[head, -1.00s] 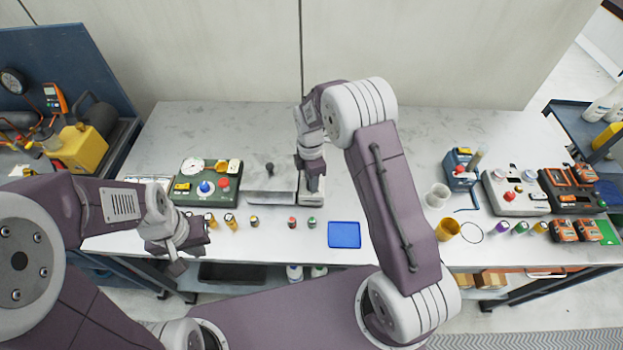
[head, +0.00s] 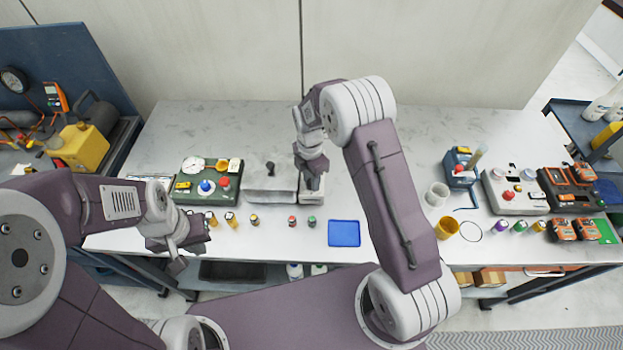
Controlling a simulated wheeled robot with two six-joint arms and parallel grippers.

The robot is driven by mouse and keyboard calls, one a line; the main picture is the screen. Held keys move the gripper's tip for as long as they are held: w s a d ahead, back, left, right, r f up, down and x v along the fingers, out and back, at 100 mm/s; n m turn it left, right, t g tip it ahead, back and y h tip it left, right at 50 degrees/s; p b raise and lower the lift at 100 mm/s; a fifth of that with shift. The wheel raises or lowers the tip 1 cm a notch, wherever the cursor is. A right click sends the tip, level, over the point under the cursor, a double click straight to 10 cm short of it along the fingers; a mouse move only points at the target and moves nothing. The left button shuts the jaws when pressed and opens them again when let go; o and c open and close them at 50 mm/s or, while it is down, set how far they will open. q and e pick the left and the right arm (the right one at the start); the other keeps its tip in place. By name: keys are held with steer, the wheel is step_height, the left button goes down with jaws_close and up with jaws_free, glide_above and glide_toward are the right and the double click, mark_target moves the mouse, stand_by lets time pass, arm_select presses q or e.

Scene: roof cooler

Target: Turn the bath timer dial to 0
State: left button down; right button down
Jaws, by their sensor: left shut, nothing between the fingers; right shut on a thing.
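A grey metal bath box (head: 268,182) with a dark knob on its lid stands at the back middle of the table. A small light panel (head: 312,198) adjoins its right side. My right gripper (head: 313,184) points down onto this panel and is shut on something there. The fingers hide what they hold; it is probably the timer dial, and its pointer and scale cannot be read. My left gripper (head: 180,250) is shut and empty, in front of the table's left part, away from the bath.
A green control box (head: 207,183) with blue and red buttons stands left of the bath. Several small capped vials (head: 254,220) line the front. A blue tray (head: 344,233) lies right of them. An orange cup (head: 446,228) and electronic boxes stand farther right.

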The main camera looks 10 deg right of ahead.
steer(key=c, duration=1.4)
jaws_free()
steer(key=shift+w+r, duration=0.15)
steer(key=shift+w, duration=0.05)
steer(key=shift+s, duration=0.1)
steer(key=r+b, duration=0.1)
steer(key=r, duration=0.8)
steer(key=shift+w, duration=0.2)
